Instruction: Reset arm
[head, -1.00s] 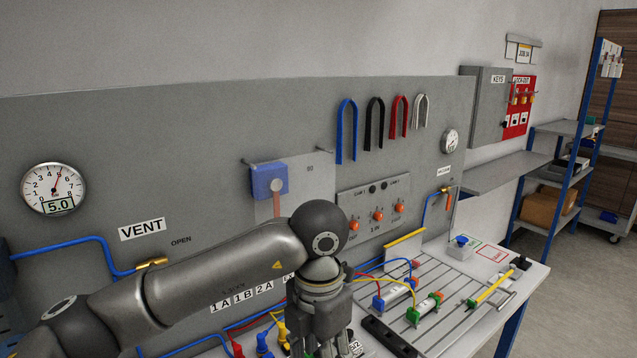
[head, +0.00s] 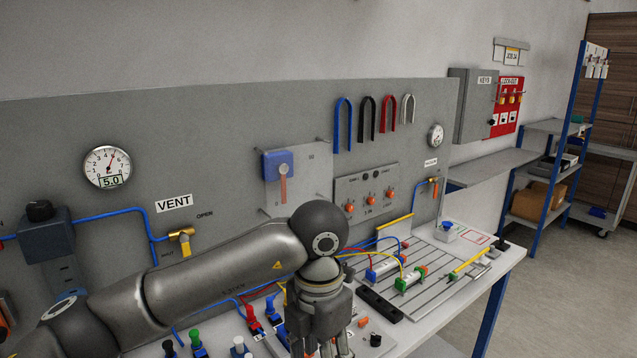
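My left arm comes in from the lower left and reaches across the front of the bench in the head view. My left gripper (head: 326,346) points down over the bench at the bottom edge. Its fingertips are cut off by the frame, so I cannot tell whether it is open or shut. No held object shows. My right arm and gripper are not in view.
A grey panel carries a gauge (head: 107,167), a VENT valve (head: 180,236), a blue switch box (head: 277,164) and hanging tubes (head: 343,125). Small coloured connectors (head: 253,322) stand near the gripper. A slotted plate (head: 440,262) holds cylinders. Blue-framed shelves (head: 540,205) stand at right.

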